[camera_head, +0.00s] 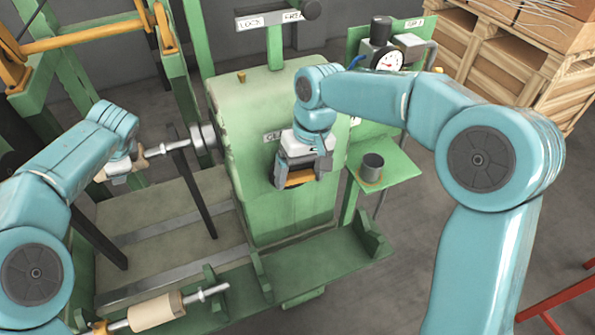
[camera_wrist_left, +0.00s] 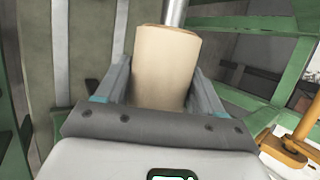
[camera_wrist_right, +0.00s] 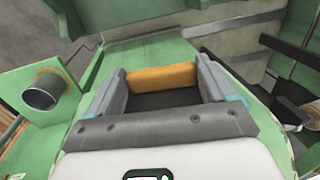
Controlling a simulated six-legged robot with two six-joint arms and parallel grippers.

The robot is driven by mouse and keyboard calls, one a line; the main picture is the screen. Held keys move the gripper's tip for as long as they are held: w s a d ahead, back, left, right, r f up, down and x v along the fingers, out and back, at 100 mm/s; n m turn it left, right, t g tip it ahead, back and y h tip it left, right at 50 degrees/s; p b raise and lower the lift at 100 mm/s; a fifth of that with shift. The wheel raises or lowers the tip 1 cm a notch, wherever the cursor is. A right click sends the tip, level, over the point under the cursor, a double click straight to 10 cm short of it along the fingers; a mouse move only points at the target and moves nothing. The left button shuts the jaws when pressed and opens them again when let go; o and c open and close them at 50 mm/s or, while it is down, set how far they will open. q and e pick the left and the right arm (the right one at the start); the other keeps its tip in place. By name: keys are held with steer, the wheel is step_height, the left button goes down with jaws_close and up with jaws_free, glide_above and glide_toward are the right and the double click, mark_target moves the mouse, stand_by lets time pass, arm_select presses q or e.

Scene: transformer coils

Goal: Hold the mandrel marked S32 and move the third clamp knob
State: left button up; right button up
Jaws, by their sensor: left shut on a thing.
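My left gripper (camera_head: 125,172) is shut on a tan cylindrical mandrel (camera_wrist_left: 165,65), which sits between its fingers in the left wrist view. A metal shaft (camera_head: 170,147) runs from it toward the green machine; no S32 mark is readable. My right gripper (camera_head: 298,180) is at the machine's front face, below a partly hidden label (camera_head: 272,137). Its fingers are spread wide, with an orange bar-shaped knob (camera_wrist_right: 162,77) between the fingertips. I cannot tell whether they touch the knob, or which clamp knob it is; no other clamp knobs show clearly.
Another tan mandrel (camera_head: 156,311) lies on the green front rack. A metal cup (camera_head: 371,167) stands on a small green shelf (camera_head: 395,176) right of my right gripper. A gauge (camera_head: 387,60) is behind it. Wooden crates (camera_head: 515,60) stand at the back right.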

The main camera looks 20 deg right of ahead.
steer(key=shift+d+y, duration=0.1)
steer(key=shift+y, duration=0.2)
steer(key=shift+d+f+y, duration=0.1)
steer(key=shift+d+y, duration=0.05)
steer(key=shift+y, duration=0.55)
steer(key=y, duration=0.3)
steer(key=shift+d+f, duration=0.2)
steer(key=shift+o, duration=0.2)
steer(key=y, duration=0.4)
steer(key=shift+f+y, duration=0.25)
steer(key=shift+y, duration=1.15)
steer(key=shift+d+r, duration=0.1)
steer(key=shift+r, duration=0.05)
